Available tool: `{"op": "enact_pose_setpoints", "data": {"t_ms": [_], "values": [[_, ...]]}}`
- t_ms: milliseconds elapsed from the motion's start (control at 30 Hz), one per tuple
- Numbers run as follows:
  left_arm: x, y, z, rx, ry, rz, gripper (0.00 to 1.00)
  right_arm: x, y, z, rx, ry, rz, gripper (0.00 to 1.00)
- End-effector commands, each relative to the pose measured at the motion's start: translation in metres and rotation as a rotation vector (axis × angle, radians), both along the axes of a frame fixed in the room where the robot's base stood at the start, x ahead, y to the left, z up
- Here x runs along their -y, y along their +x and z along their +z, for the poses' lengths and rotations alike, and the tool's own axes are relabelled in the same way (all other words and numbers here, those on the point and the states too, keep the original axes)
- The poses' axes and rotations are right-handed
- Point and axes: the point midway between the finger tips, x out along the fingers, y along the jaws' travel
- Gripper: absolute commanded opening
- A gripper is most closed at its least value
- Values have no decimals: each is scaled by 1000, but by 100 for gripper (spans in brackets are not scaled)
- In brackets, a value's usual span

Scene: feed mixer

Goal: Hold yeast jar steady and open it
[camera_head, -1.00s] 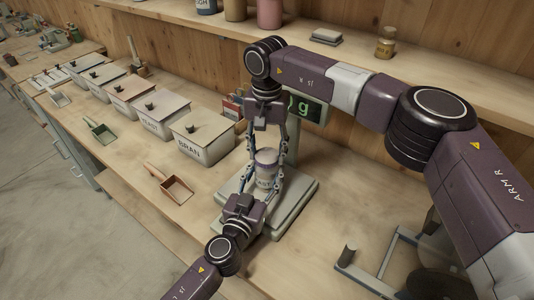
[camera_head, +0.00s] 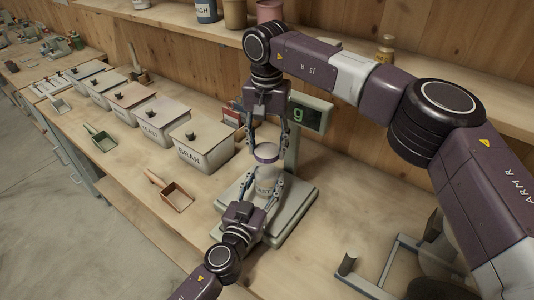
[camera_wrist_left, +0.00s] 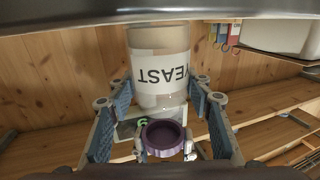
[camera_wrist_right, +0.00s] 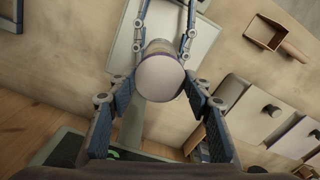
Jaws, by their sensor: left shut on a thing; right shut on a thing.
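The yeast jar (camera_head: 266,183), clear-walled with a white label, stands upright over the scale, and its label reads YEAST in the left wrist view (camera_wrist_left: 160,72). My left gripper (camera_head: 264,189) is shut around its body. The purple-rimmed, pale-topped lid (camera_head: 266,152) is above the jar mouth, held by my right gripper (camera_head: 267,146), which is shut on it. In the left wrist view the lid's hollow underside (camera_wrist_left: 163,138) shows, apart from the jar. In the right wrist view the lid's pale top (camera_wrist_right: 160,78) hides the jar mouth.
The scale (camera_head: 287,212) lies under the jar, with its display (camera_head: 310,114) behind. Lidded bins, the BRAN bin (camera_head: 205,148) closest, stand to the left. A scoop (camera_head: 175,196) lies left of the scale. A metal frame (camera_head: 375,265) stands at lower right. A shelf runs behind.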

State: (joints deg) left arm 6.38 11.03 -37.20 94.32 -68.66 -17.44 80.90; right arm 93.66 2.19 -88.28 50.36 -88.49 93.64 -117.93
Motion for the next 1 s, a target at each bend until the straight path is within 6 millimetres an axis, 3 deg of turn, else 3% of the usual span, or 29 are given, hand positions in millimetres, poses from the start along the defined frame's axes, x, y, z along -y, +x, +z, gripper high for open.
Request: {"op": "enact_pose_setpoints", "data": {"t_ms": [233,267,433,767,1000], "values": [[0,0,0,1,0,0,0,0,0,5,-1,-1,1,17],[0,0,0,1,0,0,48,0,0,5,-1,-1,1,17],[0,0,0,1,0,0,66,0,0,5,-1,-1,1,17],[-1,-2,0,0,0,0,66,0,0,5,-1,-1,1,17],[-12,-33,-2,-4,-1,1,66,0,0,5,-1,-1,1,17]]}}
